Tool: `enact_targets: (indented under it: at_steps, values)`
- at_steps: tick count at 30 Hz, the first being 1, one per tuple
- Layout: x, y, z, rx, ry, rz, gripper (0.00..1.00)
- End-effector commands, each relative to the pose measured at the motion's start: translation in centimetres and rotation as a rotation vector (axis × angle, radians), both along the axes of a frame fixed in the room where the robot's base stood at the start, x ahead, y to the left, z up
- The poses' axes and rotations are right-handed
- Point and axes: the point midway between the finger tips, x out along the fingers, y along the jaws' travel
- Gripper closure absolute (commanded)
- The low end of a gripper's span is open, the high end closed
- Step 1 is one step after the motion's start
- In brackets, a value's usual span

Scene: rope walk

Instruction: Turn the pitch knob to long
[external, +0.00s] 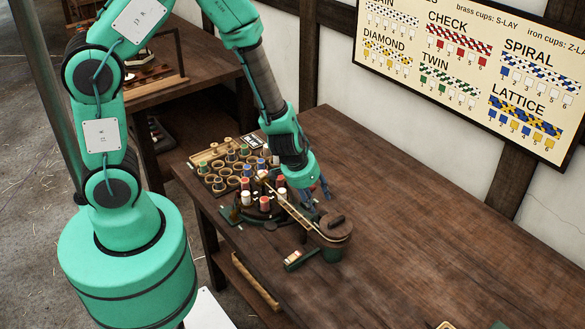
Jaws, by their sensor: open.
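A round dark brown disc (342,232) with a small dark bar on top sits on a dark green drum at the front end of a braiding device on the bench. It may be the pitch knob, but I cannot read any marking for long. A small green block with a pale plate (300,261) lies at its front left. My gripper (317,197) points down just behind the disc, above the bench and beside a light wooden bar (299,214). Its dark fingers are apart and nothing shows between them. Whether a finger touches the device is too small to tell.
A wooden tray (221,160) of cups and coloured bobbins stands behind left. Several bobbins, including a red-topped one (265,203), stand around the device. A pattern board (470,60) hangs on the wall. The bench (420,240) is clear to the right.

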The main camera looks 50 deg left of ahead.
Motion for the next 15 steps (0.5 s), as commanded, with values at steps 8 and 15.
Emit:
enact_targets:
  at_steps: [8,15]
  values:
    - [1.7,0.0,-4.4,0.000,0.000,0.000,0.55]
    - [2.9,0.0,-7.2,0.000,0.000,0.000,0.55]
